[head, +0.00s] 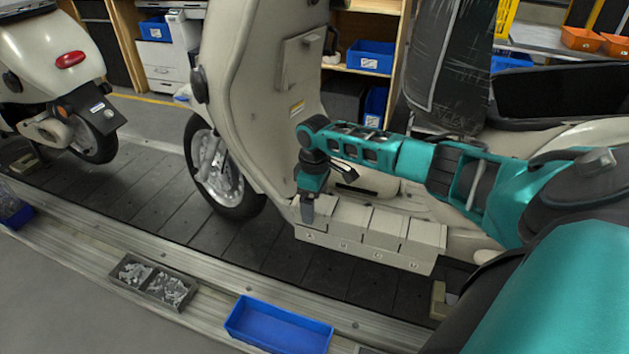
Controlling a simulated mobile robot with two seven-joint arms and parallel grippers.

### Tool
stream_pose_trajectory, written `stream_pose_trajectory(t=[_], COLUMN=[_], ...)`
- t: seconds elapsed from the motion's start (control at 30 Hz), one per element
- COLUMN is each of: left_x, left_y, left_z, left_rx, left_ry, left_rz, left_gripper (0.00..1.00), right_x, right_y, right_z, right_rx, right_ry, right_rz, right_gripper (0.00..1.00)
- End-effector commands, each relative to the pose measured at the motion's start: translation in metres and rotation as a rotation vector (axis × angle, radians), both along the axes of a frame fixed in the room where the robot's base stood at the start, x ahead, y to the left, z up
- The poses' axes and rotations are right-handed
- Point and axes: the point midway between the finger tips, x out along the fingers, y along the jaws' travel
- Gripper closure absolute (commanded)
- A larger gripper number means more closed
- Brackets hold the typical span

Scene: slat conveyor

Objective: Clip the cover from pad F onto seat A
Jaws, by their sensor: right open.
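A beige row of box-like segments (387,226) sits low on the scooter's side, with small round labels along its front face that are too small to read surely. My right gripper (308,208) points down at the leftmost segment (322,236), its fingertips at or just above that segment's top. It is open, and I see no cover held in it. The gripper hides part of that segment's top, so I cannot tell whether a cover lies there. I cannot make out a pad marked F. My left gripper is not in view.
The cream scooter (250,85) stands on the dark slat conveyor (150,205). A grey tray of metal parts (153,283) and a blue bin (278,325) lie along the near rail. Another scooter (50,55) stands at left. Slats left of the front wheel are clear.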

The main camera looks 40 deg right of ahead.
Motion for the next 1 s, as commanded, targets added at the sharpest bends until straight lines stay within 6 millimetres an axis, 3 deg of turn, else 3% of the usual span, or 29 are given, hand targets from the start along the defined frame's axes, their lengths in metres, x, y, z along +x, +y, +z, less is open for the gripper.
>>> stream_pose_trajectory(t=[0.03,0.2,0.5,0.77,1.0], left_x=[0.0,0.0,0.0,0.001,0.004], left_y=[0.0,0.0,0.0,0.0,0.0], left_z=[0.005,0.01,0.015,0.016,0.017], left_rx=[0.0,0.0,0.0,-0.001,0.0], left_ry=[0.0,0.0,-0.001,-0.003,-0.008], left_rz=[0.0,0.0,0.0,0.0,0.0], left_gripper=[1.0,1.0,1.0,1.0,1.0], right_x=[0.006,0.004,0.002,0.001,-0.002], right_y=[-0.008,-0.005,-0.002,0.0,0.011], right_z=[0.021,0.058,0.108,0.118,0.108], right_rx=[-0.013,-0.008,-0.003,-0.002,-0.002], right_ry=[-0.023,-0.017,-0.009,-0.005,0.001], right_rz=[-0.008,-0.005,-0.003,-0.001,0.019], right_gripper=[0.0,0.0,0.0,0.0,0.0])
